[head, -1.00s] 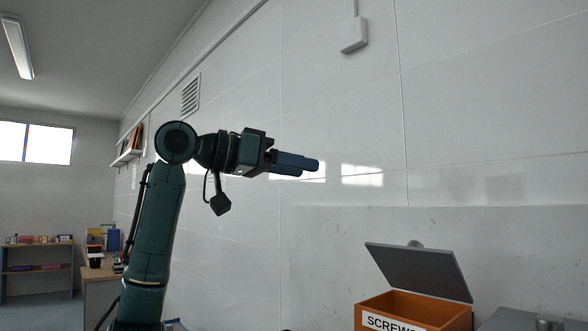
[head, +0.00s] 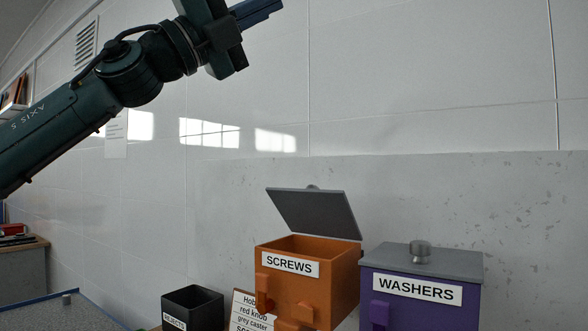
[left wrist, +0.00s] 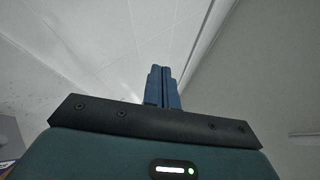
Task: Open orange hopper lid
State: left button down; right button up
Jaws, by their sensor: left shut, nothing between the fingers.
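The orange hopper (head: 305,285), labelled SCREWS, stands low against the wall in the head view. Its grey lid (head: 314,213) is tilted up and back, and the hopper's top is open. My left gripper (head: 262,8) is at the top of the head view, high above the hopper and a little to its left, apart from it. In the left wrist view its blue fingers (left wrist: 163,87) are together with nothing between them, against the wall and ceiling. My right gripper is in neither view.
A purple hopper (head: 420,307) labelled WASHERS, with its grey lid (head: 445,262) down, stands right of the orange one. A black REJECTS bin (head: 193,308) and a printed card (head: 250,312) are to the left. The wall above the hoppers is clear.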

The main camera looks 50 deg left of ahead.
pick_arm(q)
jog(key=w+d+f+m+g+y, duration=0.1)
jog(key=w+d+f+m+g, duration=0.2)
jog(key=f, duration=0.4)
jog(key=g+y, duration=0.9)
jog(key=y, duration=0.3)
send_near(317, 208)
jog(key=shift+m, duration=0.4)
jog(key=a+f, duration=0.1)
jog(key=f, duration=0.1)
jog(key=a+f, duration=0.1)
jog(key=f, duration=0.1)
jog(key=w+a+f, duration=0.1)
jog(key=f, duration=0.2)
jog(key=shift+w+a+r+p, duration=0.15)
jog(key=shift+w+r+p, duration=0.25)
jog(key=shift+r+p, duration=0.1)
jog(key=shift+w+a+r+p, duration=0.15)
jog(key=shift+w+r+p, duration=0.25)
jog(key=shift+r, duration=0.15)
jog(key=shift+w+r, duration=0.2)
jog(key=shift+w, duration=0.2)
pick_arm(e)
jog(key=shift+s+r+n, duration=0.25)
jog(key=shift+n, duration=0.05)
pick_arm(q)
jog(key=shift+r, duration=0.1)
